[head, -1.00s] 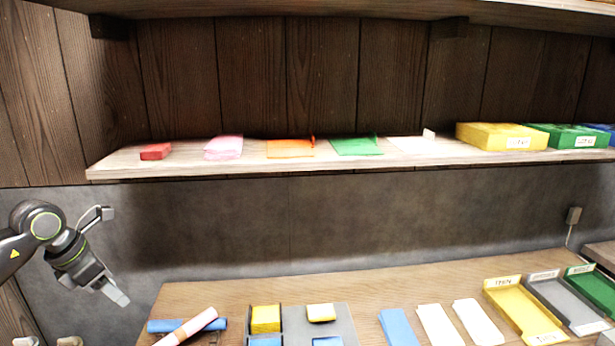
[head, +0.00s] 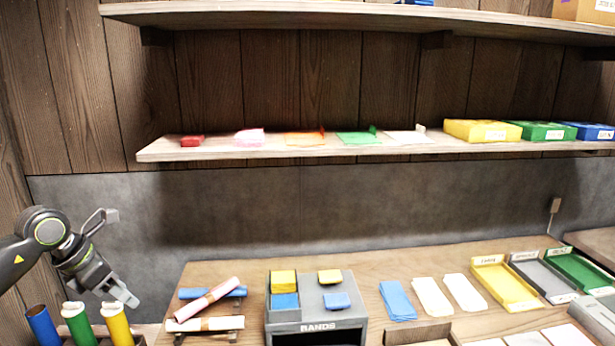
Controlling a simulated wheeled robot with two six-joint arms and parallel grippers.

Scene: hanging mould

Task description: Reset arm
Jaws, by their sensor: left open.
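My left gripper (head: 121,298) hangs at the lower left in the head view, left of the table and above the coloured tubes. Its jaws point down and to the right. It is open, with nothing seen between the fingers. My right arm and gripper are not in view.
Below the left gripper stand blue (head: 43,326), green (head: 79,324) and yellow tubes (head: 116,323). The table (head: 250,262) holds rolled papers (head: 208,298), a grey bands box (head: 318,327), coloured cards (head: 397,300) and trays (head: 503,283). A shelf (head: 290,150) with coloured stacks runs above.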

